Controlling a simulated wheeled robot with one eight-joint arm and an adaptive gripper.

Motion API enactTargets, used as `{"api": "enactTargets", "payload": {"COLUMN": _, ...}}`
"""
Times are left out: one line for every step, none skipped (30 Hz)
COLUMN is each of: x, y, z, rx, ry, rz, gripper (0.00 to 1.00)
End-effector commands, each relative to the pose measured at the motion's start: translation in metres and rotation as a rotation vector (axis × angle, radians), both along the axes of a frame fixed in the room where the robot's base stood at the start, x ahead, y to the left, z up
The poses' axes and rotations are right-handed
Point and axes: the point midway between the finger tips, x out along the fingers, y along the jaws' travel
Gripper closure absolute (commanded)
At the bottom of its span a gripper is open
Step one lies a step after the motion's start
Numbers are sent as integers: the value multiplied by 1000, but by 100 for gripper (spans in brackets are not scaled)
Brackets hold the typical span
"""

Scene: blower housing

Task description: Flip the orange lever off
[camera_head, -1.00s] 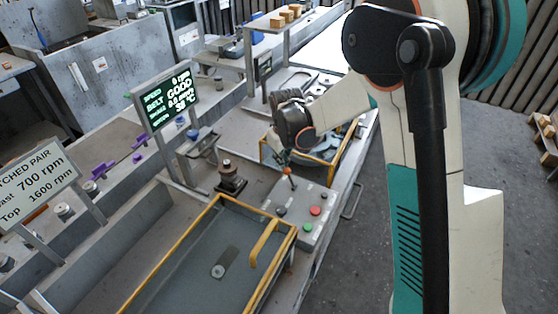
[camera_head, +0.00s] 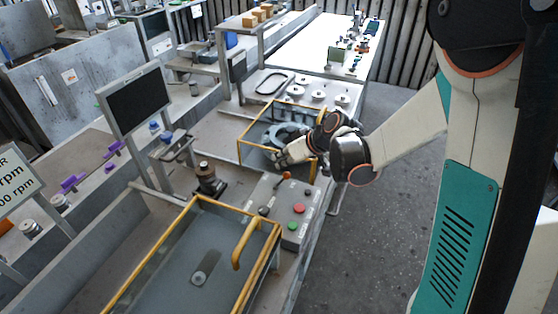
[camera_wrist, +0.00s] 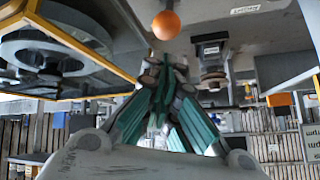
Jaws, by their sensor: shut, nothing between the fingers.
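The orange lever (camera_head: 286,175) stands on the grey control box (camera_head: 270,196). Its stalk leans toward the back right in the head view. Its round orange knob also shows at the top of the wrist view (camera_wrist: 166,25). My gripper (camera_head: 281,158) is just behind the lever, near the yellow-framed bin, and appears apart from the knob. In the wrist view my gripper's fingers (camera_wrist: 165,66) are together and hold nothing, with the knob beyond their tips.
The box also bears a red button (camera_head: 299,208), a green button (camera_head: 292,226) and a black knob (camera_head: 264,211). A yellow-framed cover (camera_head: 240,224) lies in front. A yellow-framed bin (camera_head: 243,158) is behind. The display screen (camera_head: 137,101) is dark. Open floor lies right.

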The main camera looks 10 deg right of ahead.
Motion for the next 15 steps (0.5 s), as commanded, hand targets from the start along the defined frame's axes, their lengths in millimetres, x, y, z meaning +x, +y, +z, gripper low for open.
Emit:
{"api": "enactTargets", "payload": {"x": 0, "y": 0, "z": 1, "rx": 0, "ry": 0, "rz": 0, "gripper": 100}}
{"api": "enactTargets", "payload": {"x": 0, "y": 0, "z": 1, "rx": 0, "ry": 0, "rz": 0, "gripper": 100}}
{"api": "enactTargets", "payload": {"x": 0, "y": 0, "z": 2, "rx": -1, "ry": 1, "rz": 0, "gripper": 100}}
{"api": "enactTargets", "payload": {"x": 0, "y": 0, "z": 3, "rx": -1, "ry": 1, "rz": 0, "gripper": 100}}
{"api": "enactTargets", "payload": {"x": 0, "y": 0, "z": 4, "rx": -1, "ry": 1, "rz": 0, "gripper": 100}}
{"api": "enactTargets", "payload": {"x": 0, "y": 0, "z": 6, "rx": -1, "ry": 1, "rz": 0, "gripper": 100}}
{"api": "enactTargets", "payload": {"x": 0, "y": 0, "z": 7, "rx": -1, "ry": 1, "rz": 0, "gripper": 100}}
{"api": "enactTargets", "payload": {"x": 0, "y": 0, "z": 9, "rx": -1, "ry": 1, "rz": 0, "gripper": 100}}
{"api": "enactTargets", "payload": {"x": 0, "y": 0, "z": 11, "rx": -1, "ry": 1, "rz": 0, "gripper": 100}}
{"api": "enactTargets", "payload": {"x": 0, "y": 0, "z": 12, "rx": -1, "ry": 1, "rz": 0, "gripper": 100}}
{"api": "enactTargets", "payload": {"x": 0, "y": 0, "z": 13, "rx": -1, "ry": 1, "rz": 0, "gripper": 100}}
{"api": "enactTargets", "payload": {"x": 0, "y": 0, "z": 15, "rx": -1, "ry": 1, "rz": 0, "gripper": 100}}
{"api": "enactTargets", "payload": {"x": 0, "y": 0, "z": 15, "rx": -1, "ry": 1, "rz": 0, "gripper": 100}}
{"api": "enactTargets", "payload": {"x": 0, "y": 0, "z": 16, "rx": -1, "ry": 1, "rz": -1, "gripper": 100}}
{"api": "enactTargets", "payload": {"x": 0, "y": 0, "z": 16, "rx": -1, "ry": 1, "rz": -1, "gripper": 100}}
